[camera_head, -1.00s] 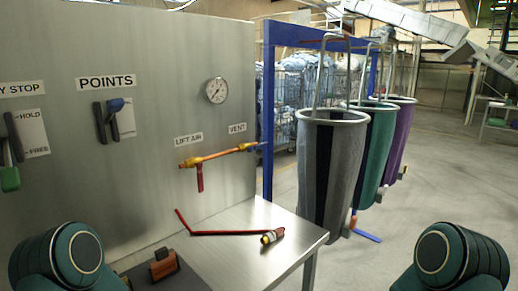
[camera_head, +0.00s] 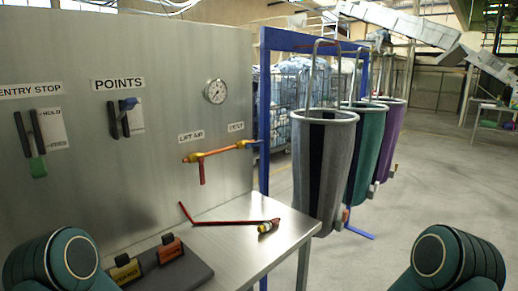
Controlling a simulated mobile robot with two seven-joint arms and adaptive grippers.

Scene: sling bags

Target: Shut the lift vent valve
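The VENT label (camera_head: 236,127) is on the steel panel (camera_head: 175,60), above the right end of a short orange-yellow pipe (camera_head: 221,151). A yellow fitting (camera_head: 243,144) sits on the pipe under that label, with a small dark bluish piece at its right end. Whether this vent valve is open or shut is too small to tell. Under the LIFT AIR label (camera_head: 191,137), a red lever (camera_head: 202,174) hangs straight down from the pipe's left part. Both my grippers are out of view; only teal parts of my arms show in the bottom corners.
A steel table (camera_head: 262,209) below the panel carries a red bent hose (camera_head: 215,221) with a yellow-banded end. A dark block (camera_head: 178,274) holds two tagged pieces. A pressure gauge (camera_head: 216,91) is above.

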